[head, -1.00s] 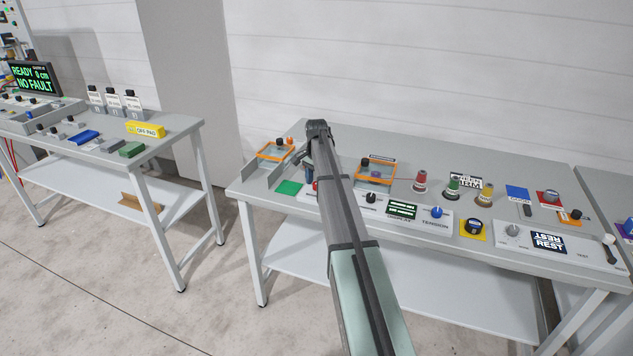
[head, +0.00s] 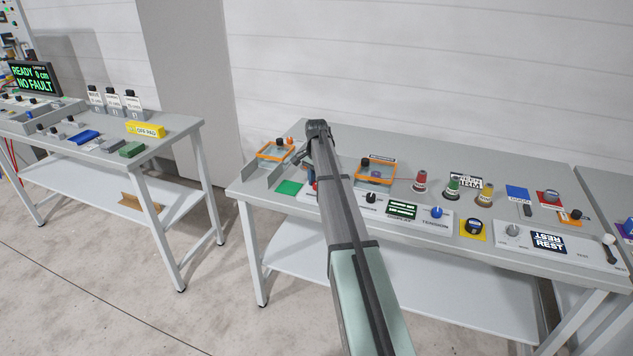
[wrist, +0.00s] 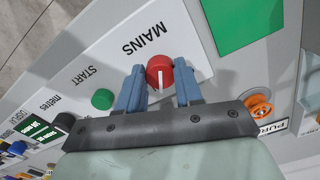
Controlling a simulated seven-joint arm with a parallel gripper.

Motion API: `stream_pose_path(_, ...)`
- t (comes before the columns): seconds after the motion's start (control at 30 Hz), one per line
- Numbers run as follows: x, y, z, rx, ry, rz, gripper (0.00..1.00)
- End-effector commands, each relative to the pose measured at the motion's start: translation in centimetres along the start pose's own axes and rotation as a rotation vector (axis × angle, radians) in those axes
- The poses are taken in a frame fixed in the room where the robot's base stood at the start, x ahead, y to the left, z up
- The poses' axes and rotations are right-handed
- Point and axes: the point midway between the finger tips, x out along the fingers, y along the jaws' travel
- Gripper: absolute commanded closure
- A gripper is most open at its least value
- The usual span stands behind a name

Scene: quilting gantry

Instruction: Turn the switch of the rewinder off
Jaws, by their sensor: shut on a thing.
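The red knob (wrist: 160,82) marked MAINS is on a white panel (wrist: 112,68) with a green START button (wrist: 103,98) beside it. A white pointer line on the knob runs straight up and down in the wrist view. My gripper (wrist: 158,68) is shut on the knob, with one blue finger at each side of it. In the head view my gripper (head: 303,157) is at the left part of the right-hand table, and my arm hides most of the knob. The panel's display (head: 402,210) and blue TENSION knob (head: 437,212) show right of my arm.
A green square (head: 289,187) lies left of the panel. Orange-framed trays (head: 376,168) stand behind it. Thread spools (head: 420,181) and a REST panel (head: 585,256) are further right. Another table (head: 60,155) stands at the left, across a floor gap.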

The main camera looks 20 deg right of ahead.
Motion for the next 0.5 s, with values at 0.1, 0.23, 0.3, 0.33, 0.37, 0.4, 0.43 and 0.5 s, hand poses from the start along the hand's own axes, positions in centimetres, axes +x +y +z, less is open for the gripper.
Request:
stream_pose_path(0.1,-0.01,0.03,-0.01,-0.027,0.000,0.001,0.95)
stream_pose_path(0.23,-0.02,0.04,-0.03,-0.088,-0.001,0.001,0.95)
stream_pose_path(0.3,-0.01,0.05,-0.03,-0.135,-0.002,0.001,0.95)
stream_pose_path(0.33,-0.02,0.06,-0.03,-0.157,-0.002,0.001,0.95)
stream_pose_path(0.37,-0.02,0.07,-0.03,-0.180,-0.002,0.001,0.95)
stream_pose_path(0.4,-0.01,0.08,-0.03,-0.214,-0.002,0.001,0.95)
stream_pose_path(0.43,-0.01,0.09,-0.04,-0.241,-0.002,0.001,0.95)
stream_pose_path(0.5,-0.01,0.10,-0.04,-0.306,-0.002,0.001,0.95)
